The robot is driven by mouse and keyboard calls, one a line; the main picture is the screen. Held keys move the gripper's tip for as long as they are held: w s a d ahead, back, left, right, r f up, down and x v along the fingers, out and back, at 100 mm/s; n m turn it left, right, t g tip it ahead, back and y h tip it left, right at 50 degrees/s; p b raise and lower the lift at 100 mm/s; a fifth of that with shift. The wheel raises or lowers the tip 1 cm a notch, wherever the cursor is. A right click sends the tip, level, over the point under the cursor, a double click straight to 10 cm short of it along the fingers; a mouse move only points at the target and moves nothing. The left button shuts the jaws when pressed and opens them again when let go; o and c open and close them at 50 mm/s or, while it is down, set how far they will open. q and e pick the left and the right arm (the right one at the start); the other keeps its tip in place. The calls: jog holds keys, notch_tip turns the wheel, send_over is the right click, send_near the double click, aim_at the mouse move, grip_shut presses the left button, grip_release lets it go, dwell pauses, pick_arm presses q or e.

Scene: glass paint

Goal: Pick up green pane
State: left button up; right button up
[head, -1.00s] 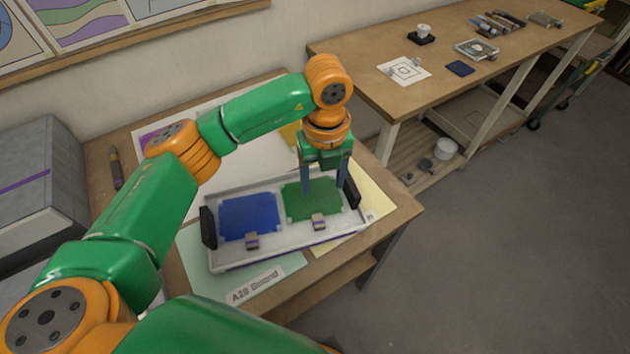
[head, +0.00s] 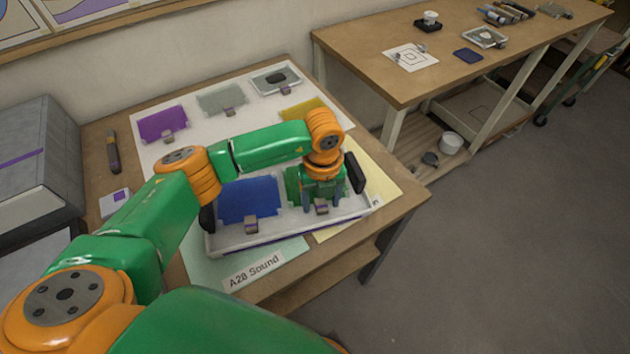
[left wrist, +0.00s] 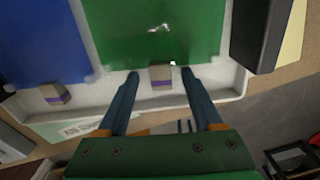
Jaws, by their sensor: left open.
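The green pane (head: 292,186) lies flat in the right half of a white tray (head: 270,238), partly hidden by my left arm in the head view. In the left wrist view the green pane (left wrist: 150,28) fills the top middle. A small beige block with a purple stripe (left wrist: 161,77) sits at its near edge. My left gripper (head: 321,206) is open, its two blue fingers on either side of this block. In the left wrist view the gripper (left wrist: 160,74) shows gaps between block and fingers. My right gripper is not in view.
A blue pane (head: 248,200) with its own block (head: 251,225) lies in the tray's left half. Black handles (head: 354,173) rise at the tray ends. Purple (head: 163,123), grey (head: 222,101) and yellow (head: 303,109) panes lie behind. Another table (head: 400,75) stands back right.

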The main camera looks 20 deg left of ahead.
pick_arm(q)
jog(key=shift+w, duration=0.1)
grip_shut()
